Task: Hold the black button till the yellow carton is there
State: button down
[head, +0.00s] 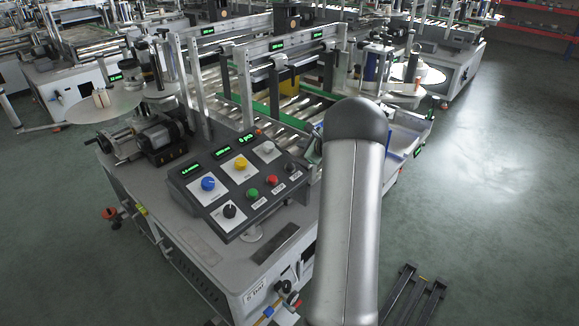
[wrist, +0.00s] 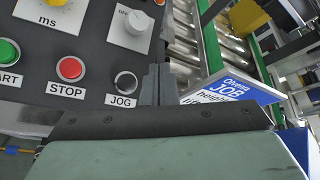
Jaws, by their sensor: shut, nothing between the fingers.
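The black button (wrist: 126,82), in a silver ring and labelled JOG, is on the dark control panel. It also shows at the panel's right end in the head view (head: 292,168). My gripper (wrist: 158,72) is shut and empty. Its fingertips appear just right of the black button in the wrist view, not over it; their height above the panel is unclear. In the head view my arm hides the gripper. A yellow box-like thing, perhaps the yellow carton (wrist: 246,14), is partly seen by the conveyor at the wrist view's top edge. Yellow also shows in the head view (head: 289,84).
A red STOP button (wrist: 70,69) and a green button (wrist: 8,51) sit left of the black one. A grey knob (wrist: 131,30) is above it. A blue-and-white job card (wrist: 232,92) lies right of the fingers. The roller conveyor (head: 290,108) runs behind the panel.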

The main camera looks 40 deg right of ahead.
aim_at(290, 166)
jog(key=f+b, duration=0.1)
jog(key=f, duration=0.1)
jog(key=w+f+b, duration=0.1)
jog(key=f, duration=0.2)
jog(key=w+f+b, duration=0.1)
jog(key=f+b, duration=0.1)
jog(key=shift+w+a+f, duration=0.25)
jog(key=shift+a+f, duration=0.1)
jog(key=shift+w+f+b, duration=0.25)
jog(key=shift+f+b, duration=0.05)
jog(key=shift+b, duration=0.2)
dwell(1.4)
jog(key=shift+w+f+b, duration=0.1)
jog(key=shift+f+b, duration=0.3)
jog(key=shift+b, duration=0.35)
